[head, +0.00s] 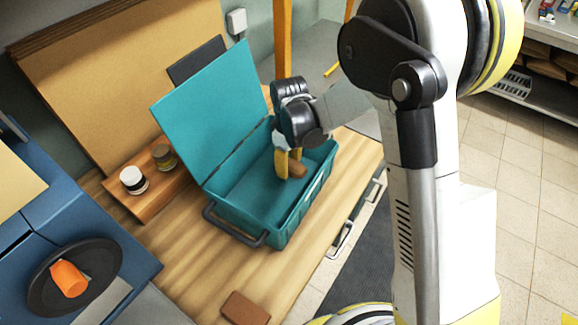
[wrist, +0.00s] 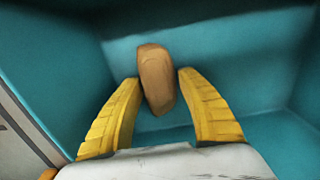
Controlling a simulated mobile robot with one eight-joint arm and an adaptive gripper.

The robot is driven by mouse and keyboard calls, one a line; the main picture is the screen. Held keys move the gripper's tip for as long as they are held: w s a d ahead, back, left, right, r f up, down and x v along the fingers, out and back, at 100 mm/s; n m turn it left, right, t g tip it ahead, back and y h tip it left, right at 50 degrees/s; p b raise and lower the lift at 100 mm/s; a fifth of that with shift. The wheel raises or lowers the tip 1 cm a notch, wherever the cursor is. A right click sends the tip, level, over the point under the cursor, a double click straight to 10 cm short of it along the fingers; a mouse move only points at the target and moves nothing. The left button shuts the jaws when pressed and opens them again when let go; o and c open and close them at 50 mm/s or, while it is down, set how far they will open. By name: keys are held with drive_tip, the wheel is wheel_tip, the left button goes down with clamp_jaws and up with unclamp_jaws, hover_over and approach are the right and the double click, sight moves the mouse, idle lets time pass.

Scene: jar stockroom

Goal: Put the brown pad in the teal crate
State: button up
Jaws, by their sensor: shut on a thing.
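The teal crate (head: 238,219) stands on the wooden bench with its lid (head: 208,108) raised. My gripper (head: 288,167) reaches down into the crate's right part, and its yellow fingers are shut on a tan-brown rounded piece, which I take as the brown pad (head: 297,169). In the wrist view the pad (wrist: 157,78) sits between the tips of my gripper (wrist: 158,88), with teal walls and floor beyond it. I cannot tell whether the pad touches the crate floor. No other thing shows inside the crate.
A reddish-brown flat block (head: 245,308) lies at the bench's front. Two small jars (head: 133,180) (head: 164,157) stand on a wooden riser left of the crate. An orange cup (head: 69,279) lies on a dark round plate (head: 97,262). The bench between crate and block is clear.

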sight(289, 163)
drive_tip(key=shift+r, duration=0.1)
drive_tip(key=shift+f, duration=0.2)
drive_tip(key=o, duration=0.9)
drive_tip(key=shift+r, duration=0.15)
wheel_tip(289, 163, up, 12)
drive_tip(key=p, duration=0.4)
drive_tip(key=s+d+r+m+t, duration=0.2)
drive_tip(key=s+d+r+m, duration=0.15)
drive_tip(key=r, duration=0.25)
drive_tip(key=s+d+r+m+t, duration=0.1)
drive_tip(key=s+d+r+m, duration=0.1)
drive_tip(key=s+d+r, duration=0.3)
drive_tip(key=s+d+r+m+t, duration=0.2)
drive_tip(key=s+d+m+t, duration=0.2)
drive_tip(key=s, duration=0.6)
drive_tip(key=d+m, duration=0.1)
drive_tip(key=d, duration=0.1)
drive_tip(key=shift+d+r+m, duration=0.3)
drive_tip(key=shift+d+m, duration=0.05)
drive_tip(key=shift+d, duration=0.05)
